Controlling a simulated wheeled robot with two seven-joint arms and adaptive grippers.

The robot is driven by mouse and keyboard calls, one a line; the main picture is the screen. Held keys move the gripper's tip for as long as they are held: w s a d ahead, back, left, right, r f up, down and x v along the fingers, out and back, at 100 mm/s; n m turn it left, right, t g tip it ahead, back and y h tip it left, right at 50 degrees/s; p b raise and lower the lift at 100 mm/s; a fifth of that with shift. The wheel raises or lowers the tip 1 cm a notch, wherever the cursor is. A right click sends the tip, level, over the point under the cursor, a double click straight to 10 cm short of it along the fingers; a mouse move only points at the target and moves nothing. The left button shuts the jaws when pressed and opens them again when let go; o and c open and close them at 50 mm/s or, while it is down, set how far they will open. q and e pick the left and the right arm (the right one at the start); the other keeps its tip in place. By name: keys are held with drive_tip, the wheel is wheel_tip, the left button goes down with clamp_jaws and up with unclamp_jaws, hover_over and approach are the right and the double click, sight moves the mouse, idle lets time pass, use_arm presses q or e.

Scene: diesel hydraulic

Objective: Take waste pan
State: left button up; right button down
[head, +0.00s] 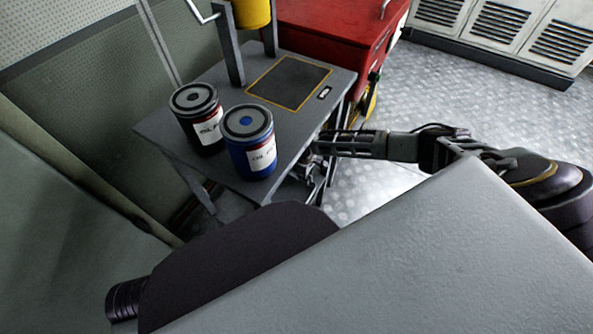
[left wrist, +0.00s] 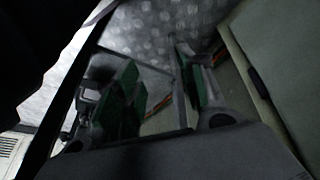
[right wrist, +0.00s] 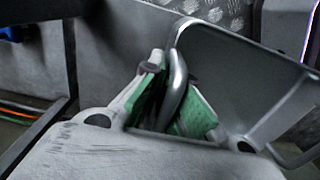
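In the right wrist view, a curved metal handle (right wrist: 177,80) stands between the green-padded fingers of my right gripper (right wrist: 172,98). Both pads appear to press against it. A grey sloped metal body (right wrist: 235,65) with a raised rim lies behind the handle; it looks like the waste pan, though only part shows. In the head view my right gripper (head: 312,168) is at the right edge of the grey table, low beside it and partly hidden. In the left wrist view my left gripper (left wrist: 158,85) is open, with nothing between its fingers.
A grey table (head: 222,82) carries a dark can (head: 198,118), a blue can (head: 250,142) and a black mat (head: 289,82). A red cabinet (head: 335,22) stands behind it. White vented lockers (head: 500,25) line the back right. Metal floor (head: 440,90) is clear between.

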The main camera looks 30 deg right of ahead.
sight(311, 180)
drive_tip(key=s, duration=0.1)
drive_tip(key=s+d+p, duration=0.1)
drive_tip(key=shift+s+d+r, duration=0.1)
drive_tip(key=shift+s+d, duration=0.2)
use_arm(q)
drive_tip(key=shift+s+a+f+g+y+p, duration=0.1)
drive_tip(key=shift+a+f+g+y+p, duration=0.2)
drive_tip(key=shift+f+p, duration=0.45)
drive_tip(key=shift+s+a+f+g+y+p, duration=0.1)
drive_tip(key=shift+a+f+g+p, duration=0.3)
drive_tip(key=shift+f+p, duration=0.35)
use_arm(e)
drive_tip(key=s+d, duration=0.4)
drive_tip(key=s, duration=0.4)
drive_tip(key=shift+d, duration=0.35)
use_arm(q)
drive_tip(key=shift+f, duration=0.1)
drive_tip(key=shift+d, duration=0.1)
